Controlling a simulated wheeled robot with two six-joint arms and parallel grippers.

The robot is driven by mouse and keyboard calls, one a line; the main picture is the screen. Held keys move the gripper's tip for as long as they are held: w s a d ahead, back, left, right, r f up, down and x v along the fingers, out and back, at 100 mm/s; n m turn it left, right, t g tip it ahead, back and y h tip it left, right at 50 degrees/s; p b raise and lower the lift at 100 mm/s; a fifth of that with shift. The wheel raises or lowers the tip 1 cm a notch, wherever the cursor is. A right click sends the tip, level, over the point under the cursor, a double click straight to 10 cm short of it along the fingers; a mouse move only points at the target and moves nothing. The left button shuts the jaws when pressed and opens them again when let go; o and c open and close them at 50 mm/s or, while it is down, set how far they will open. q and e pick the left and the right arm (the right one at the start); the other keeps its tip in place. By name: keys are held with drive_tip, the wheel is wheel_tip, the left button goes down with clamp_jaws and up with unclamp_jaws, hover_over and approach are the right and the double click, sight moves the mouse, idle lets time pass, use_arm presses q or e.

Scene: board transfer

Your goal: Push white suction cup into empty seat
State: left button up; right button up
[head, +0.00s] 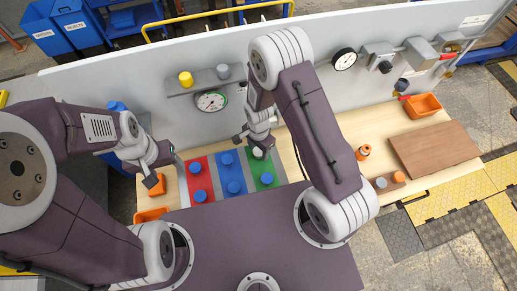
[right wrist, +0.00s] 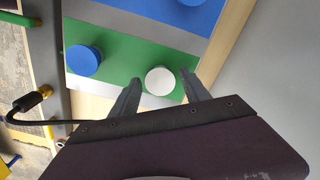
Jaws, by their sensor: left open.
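A white suction cup (right wrist: 160,81) sits on the green strip (right wrist: 125,55) in the right wrist view, beside a blue suction cup (right wrist: 83,60). The white cup also shows in the head view (head: 258,153), partly hidden by my right gripper. My right gripper (head: 255,148) is over the green strip. In the right wrist view its fingertips (right wrist: 160,80) stand apart, one on each side of the white cup, with small gaps visible. My left gripper (head: 165,171) is open and empty at the left of the red strip (head: 198,178). I cannot make out an empty seat.
The blue strip (head: 229,178) holds blue cups. An orange block (head: 156,184) lies by my left gripper. A brown board (head: 436,150), an orange bin (head: 422,105) and an orange bottle (head: 363,152) are at the right. A grey wall with gauges stands behind.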

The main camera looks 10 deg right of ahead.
sight(258, 151)
idle(0.3)
wheel_tip(258, 151, up, 8)
drive_tip(key=shift+b, duration=0.85)
drive_tip(key=shift+r, duration=0.55)
